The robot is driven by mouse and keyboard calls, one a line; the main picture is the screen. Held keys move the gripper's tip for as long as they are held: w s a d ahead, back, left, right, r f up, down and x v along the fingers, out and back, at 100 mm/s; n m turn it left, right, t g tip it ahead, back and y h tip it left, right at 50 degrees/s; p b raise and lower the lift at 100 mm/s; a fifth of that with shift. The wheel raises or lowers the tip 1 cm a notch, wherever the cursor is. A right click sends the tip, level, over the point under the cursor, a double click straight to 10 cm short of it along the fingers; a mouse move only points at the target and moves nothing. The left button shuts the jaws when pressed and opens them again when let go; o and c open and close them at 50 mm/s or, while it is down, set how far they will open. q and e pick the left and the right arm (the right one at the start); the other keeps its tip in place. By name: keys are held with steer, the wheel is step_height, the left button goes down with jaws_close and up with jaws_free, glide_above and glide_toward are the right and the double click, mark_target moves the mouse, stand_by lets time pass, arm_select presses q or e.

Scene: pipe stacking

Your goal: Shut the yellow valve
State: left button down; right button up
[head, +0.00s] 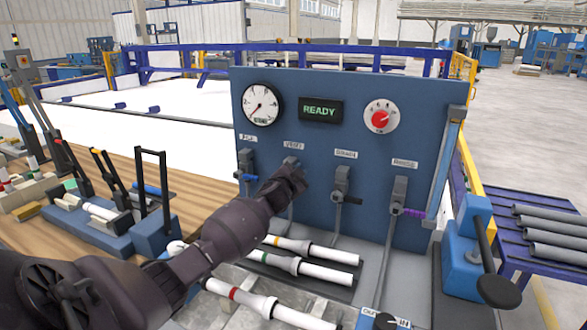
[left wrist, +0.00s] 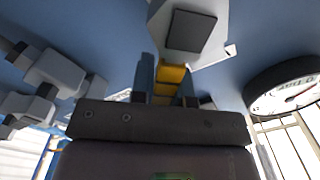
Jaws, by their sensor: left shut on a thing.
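The blue panel (head: 320,150) carries a row of grey valves with coloured handles. My left gripper (head: 292,178) is at the second valve from the left and covers most of it in the head view. In the left wrist view, the yellow valve handle (left wrist: 172,75) lies between the two fingers of my left gripper (left wrist: 167,84), which is shut on it. The handle's exact angle is hard to tell. My right gripper is in neither view.
Beside it are the blue-handled valve (head: 247,177), the black-handled valve (head: 345,198) and the purple-handled valve (head: 400,211). Above are a gauge (head: 261,104), a READY display (head: 320,110) and a red dial (head: 381,117).

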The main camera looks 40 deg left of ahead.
arm_select(q)
steer(key=shift+w+d+f+m+b, duration=0.1)
steer(key=shift+d+f+m+b, duration=0.15)
steer(key=shift+f+m, duration=1)
steer(key=shift+w+d+f+m+b, duration=0.15)
steer(key=shift+d+f+m, duration=0.25)
steer(key=shift+m, duration=1.6)
steer(key=shift+w+d+f+m+b, duration=0.1)
steer(key=shift+d+f+m+b, duration=0.15)
steer(key=shift+f+m, duration=0.95)
steer(key=c, duration=1.1)
jaws_free()
steer(key=shift+r+m, duration=0.35)
steer(key=shift+r, duration=0.1)
steer(key=shift+s+d, duration=0.1)
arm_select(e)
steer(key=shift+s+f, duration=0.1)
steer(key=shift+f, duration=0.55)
arm_select(q)
steer(key=p+v, duration=0.1)
steer(key=v, duration=0.9)
steer(key=shift+s+p, duration=0.35)
steer(key=shift+s, duration=0.05)
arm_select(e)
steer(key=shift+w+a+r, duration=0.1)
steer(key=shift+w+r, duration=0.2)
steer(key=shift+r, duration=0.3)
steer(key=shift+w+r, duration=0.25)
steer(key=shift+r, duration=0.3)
